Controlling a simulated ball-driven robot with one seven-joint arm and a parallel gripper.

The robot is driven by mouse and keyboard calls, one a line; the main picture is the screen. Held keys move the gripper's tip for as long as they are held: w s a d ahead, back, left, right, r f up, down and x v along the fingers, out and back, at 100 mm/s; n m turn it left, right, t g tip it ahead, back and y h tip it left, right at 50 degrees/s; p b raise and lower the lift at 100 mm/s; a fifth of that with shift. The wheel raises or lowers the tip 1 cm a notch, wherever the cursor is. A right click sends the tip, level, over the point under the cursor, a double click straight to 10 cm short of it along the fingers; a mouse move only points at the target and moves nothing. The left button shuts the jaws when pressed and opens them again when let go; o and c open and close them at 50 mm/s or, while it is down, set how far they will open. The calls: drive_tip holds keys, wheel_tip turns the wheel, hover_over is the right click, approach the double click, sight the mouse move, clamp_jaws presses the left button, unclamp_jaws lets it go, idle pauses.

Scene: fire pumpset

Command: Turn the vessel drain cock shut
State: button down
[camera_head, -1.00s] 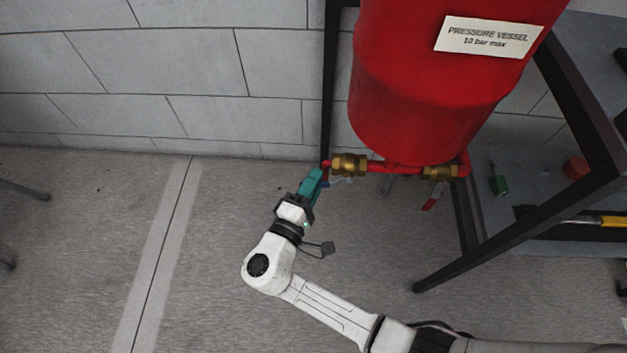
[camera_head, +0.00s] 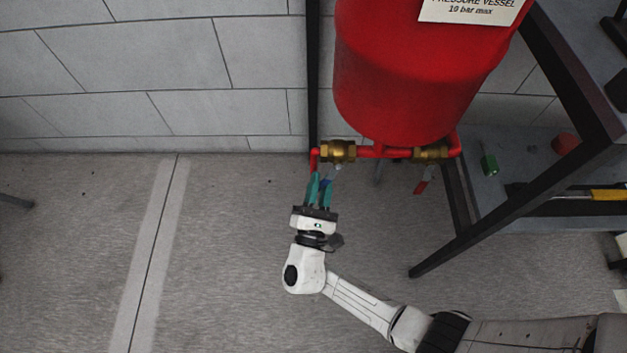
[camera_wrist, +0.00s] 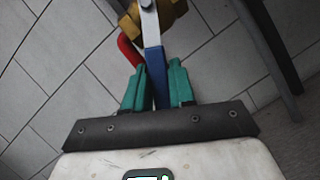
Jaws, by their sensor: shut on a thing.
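The red pressure vessel (camera_head: 410,75) hangs above a red pipe with two brass cocks. The left brass cock (camera_head: 338,151) has a blue lever (camera_head: 326,182) pointing down and slightly left. The right brass cock (camera_head: 431,152) has a red lever (camera_head: 421,186), also pointing down. No label shows which is the drain cock. My gripper (camera_head: 320,184) is below the left cock, its teal fingers shut on the blue lever. In the wrist view, the blue lever (camera_wrist: 155,65) runs between the fingers from a bolt on the brass body (camera_wrist: 173,10); its lower end is hidden.
A dark frame post (camera_head: 313,75) stands just behind and left of the left cock. A slanting dark frame leg (camera_head: 500,215) is at the right. Open floor (camera_head: 230,250) lies to the left, and the block wall (camera_head: 180,60) is behind.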

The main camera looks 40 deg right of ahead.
drive_tip(key=shift+s+d+f+n+t+y+p, duration=0.15)
drive_tip(key=shift+s+d+n+t+y, duration=0.35)
drive_tip(key=shift+n, duration=0.95)
drive_tip(key=shift+s+d+f+n+t+y+p, duration=0.1)
drive_tip(key=shift+s+d+f+n+t+y, duration=0.3)
drive_tip(key=shift+n, duration=1)
drive_tip(key=shift+s+d+n+t+y+p, duration=0.1)
drive_tip(key=shift+s+d+n+t+y, duration=0.15)
drive_tip(key=shift+d+n+t+y, duration=0.8)
drive_tip(key=shift+a+n+g+h, duration=0.25)
drive_tip(key=shift+a+n+h, duration=0.1)
drive_tip(key=shift+a+n, duration=0.15)
drive_tip(key=c, duration=1)
unclamp_jaws()
drive_tip(key=v, duration=1)
drive_tip(key=shift+s+a+f, duration=0.15)
drive_tip(key=shift+s+a, duration=0.05)
drive_tip(key=shift+s, duration=0.05)
